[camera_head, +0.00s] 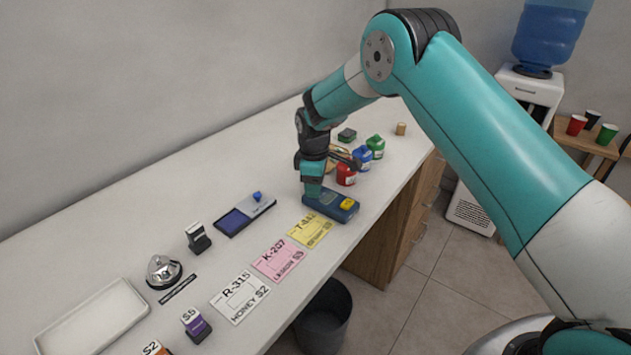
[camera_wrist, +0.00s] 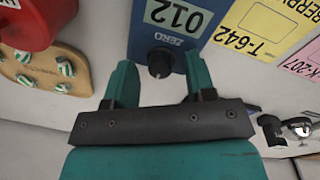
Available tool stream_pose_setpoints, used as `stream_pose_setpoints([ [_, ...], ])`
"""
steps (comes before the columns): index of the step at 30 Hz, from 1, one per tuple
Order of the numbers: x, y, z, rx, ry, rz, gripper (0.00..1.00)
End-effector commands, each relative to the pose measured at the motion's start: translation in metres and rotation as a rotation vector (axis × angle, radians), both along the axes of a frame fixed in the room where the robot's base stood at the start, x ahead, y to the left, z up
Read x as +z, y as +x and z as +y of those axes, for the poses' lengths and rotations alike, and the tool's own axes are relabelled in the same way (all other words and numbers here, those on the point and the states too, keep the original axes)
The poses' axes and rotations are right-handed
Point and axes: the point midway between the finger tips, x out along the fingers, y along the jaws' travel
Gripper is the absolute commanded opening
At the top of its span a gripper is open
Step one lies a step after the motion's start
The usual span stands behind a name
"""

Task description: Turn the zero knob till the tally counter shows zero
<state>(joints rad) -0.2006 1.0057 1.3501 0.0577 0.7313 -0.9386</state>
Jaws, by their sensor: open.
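The tally counter (camera_head: 331,206) is a blue box lying on the white counter, with a yellow patch on its right part. The black zero knob (camera_wrist: 160,63) sticks out from that end. My gripper (camera_wrist: 160,82) is open, with one teal finger on each side of the knob and visible gaps between. In the head view my gripper (camera_head: 312,189) is over the counter's left end and hides the knob.
A red bottle (camera_head: 346,176), a blue one (camera_head: 362,158) and a green one (camera_head: 375,146) stand behind the counter. Yellow (camera_head: 311,230), pink (camera_head: 278,258) and white (camera_head: 240,296) cards lie in front. An ink pad (camera_head: 235,221) and a bell (camera_head: 163,270) sit to the left.

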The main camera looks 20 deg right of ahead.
Motion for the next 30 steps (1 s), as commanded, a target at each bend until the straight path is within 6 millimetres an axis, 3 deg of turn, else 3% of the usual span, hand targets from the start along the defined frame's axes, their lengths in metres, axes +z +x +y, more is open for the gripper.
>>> stream_pose_setpoints([
  [5,0.0002,0.0002,0.0001,0.000,0.000,0.000,0.50],
  [9,0.0004,0.0002,0.0001,0.000,0.000,0.000,0.18],
  [12,0.0005,0.0003,0.0001,0.000,0.000,-0.001,0.01],
  [23,0.0007,0.0009,-0.0003,-0.050,0.000,-0.003,0.01],
  [30,0.0006,0.0017,-0.0004,-0.201,0.000,-0.006,0.01],
])
